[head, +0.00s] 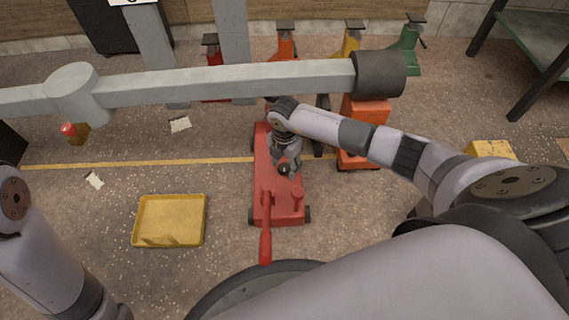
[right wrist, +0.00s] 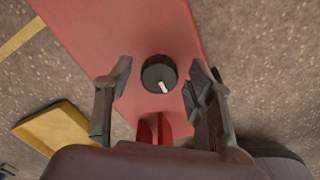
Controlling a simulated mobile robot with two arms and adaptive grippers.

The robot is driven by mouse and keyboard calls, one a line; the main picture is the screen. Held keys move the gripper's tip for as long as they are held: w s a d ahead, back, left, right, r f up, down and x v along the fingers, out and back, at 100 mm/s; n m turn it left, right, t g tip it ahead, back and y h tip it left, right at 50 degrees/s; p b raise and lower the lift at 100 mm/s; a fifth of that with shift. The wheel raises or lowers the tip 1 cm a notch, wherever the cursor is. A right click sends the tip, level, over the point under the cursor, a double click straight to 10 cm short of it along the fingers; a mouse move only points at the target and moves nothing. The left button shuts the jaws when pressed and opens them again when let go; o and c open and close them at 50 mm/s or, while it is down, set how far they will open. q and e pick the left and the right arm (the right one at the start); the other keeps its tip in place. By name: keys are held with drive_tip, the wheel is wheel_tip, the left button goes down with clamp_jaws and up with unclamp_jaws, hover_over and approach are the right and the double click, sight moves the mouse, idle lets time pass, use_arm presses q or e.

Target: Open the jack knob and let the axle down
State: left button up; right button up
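The red floor jack (head: 265,180) stands on the floor under the grey axle beam (head: 225,84), with its red handle (head: 266,240) toward me. The black jack knob (right wrist: 159,73) with a white mark sits on top of the red jack body (right wrist: 135,30). My right gripper (head: 287,167) is above the jack at the knob. In the right wrist view the right gripper (right wrist: 160,82) is open, one finger on each side of the knob, with gaps to both. My left arm is at the left edge of the head view; its gripper is out of view.
A yellow tray (head: 170,221) lies on the floor left of the jack. Several coloured stands, such as the green one (head: 405,45), are at the back. A dark table (head: 530,40) is at the right.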

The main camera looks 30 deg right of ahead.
drive_tip(key=c, duration=1)
